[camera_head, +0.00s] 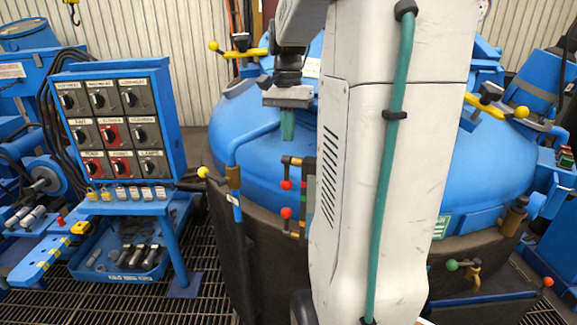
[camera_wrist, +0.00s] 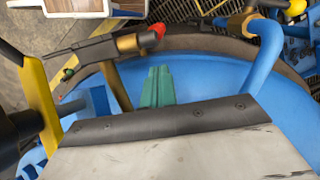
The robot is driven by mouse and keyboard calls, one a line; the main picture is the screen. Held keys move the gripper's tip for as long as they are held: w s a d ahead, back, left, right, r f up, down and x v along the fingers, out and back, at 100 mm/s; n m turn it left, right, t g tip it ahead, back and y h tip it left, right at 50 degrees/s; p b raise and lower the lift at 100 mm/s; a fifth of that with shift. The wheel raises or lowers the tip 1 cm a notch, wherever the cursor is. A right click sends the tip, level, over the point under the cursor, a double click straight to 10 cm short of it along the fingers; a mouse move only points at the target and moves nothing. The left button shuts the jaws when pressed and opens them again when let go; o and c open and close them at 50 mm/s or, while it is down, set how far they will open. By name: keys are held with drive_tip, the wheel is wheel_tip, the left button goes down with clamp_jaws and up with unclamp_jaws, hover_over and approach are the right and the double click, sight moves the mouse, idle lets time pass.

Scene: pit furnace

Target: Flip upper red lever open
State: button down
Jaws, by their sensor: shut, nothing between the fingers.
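The upper red lever (camera_head: 287,184) has a red ball end beside a dark upright bracket on the front of the blue furnace. A lower red lever (camera_head: 286,212) sits just beneath it. My gripper (camera_head: 287,138) is shut and empty, its teal fingers pointing down above the upper lever, apart from it. In the wrist view the shut teal fingers (camera_wrist: 157,75) are over the blue furnace lid. A red lever end (camera_wrist: 157,32) shows there beyond the fingertips, by a dark and brass fitting. I cannot tell there which red lever it is.
A blue pipe with a brass fitting (camera_head: 233,177) and a yellow ball (camera_head: 202,172) stands left of the levers. A control panel (camera_head: 115,120) with several knobs is further left. Yellow clamp handles (camera_head: 240,52) are on the lid. My arm hides the furnace's middle.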

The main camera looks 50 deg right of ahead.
sight(288, 167)
drive_tip(key=f, duration=0.6)
drive_tip(key=a+f, duration=0.1)
drive_tip(key=f, duration=0.2)
drive_tip(key=shift+s+f, duration=0.15)
drive_tip(key=shift+s, duration=0.25)
drive_tip(key=shift+s+a+f, duration=0.1)
drive_tip(key=shift+a+f, duration=0.1)
drive_tip(key=shift+a, duration=0.05)
drive_tip(key=shift+r, duration=0.1)
wheel_tip(288, 167, up, 8)
drive_tip(key=shift+w+d+f, duration=0.2)
drive_tip(key=shift+w+d, duration=0.15)
drive_tip(key=shift+d, duration=0.1)
